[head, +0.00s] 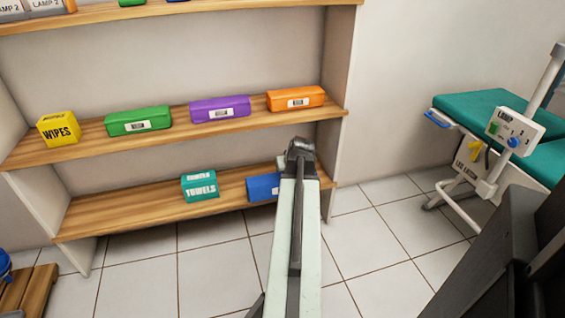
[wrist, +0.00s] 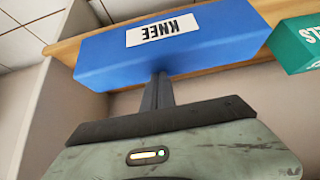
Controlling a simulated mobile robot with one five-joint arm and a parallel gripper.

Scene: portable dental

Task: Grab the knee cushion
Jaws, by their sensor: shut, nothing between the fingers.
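The knee cushion is a blue block (head: 262,187) on the lower shelf in the head view, its right part hidden behind my arm. In the wrist view the blue cushion (wrist: 205,50) fills the upper middle, with a white label reading KNEE upside down. My gripper (wrist: 160,82) is shut, its fingers together at the near edge of the cushion, with nothing between them. I cannot tell whether the fingertips touch it. In the head view my gripper (head: 300,148) is seen from behind, and its fingers cannot be made out.
The upper shelf holds a yellow wipes box (head: 59,129) and green (head: 138,120), purple (head: 220,109) and orange (head: 295,99) cases. A teal chair (head: 485,104) stands right.

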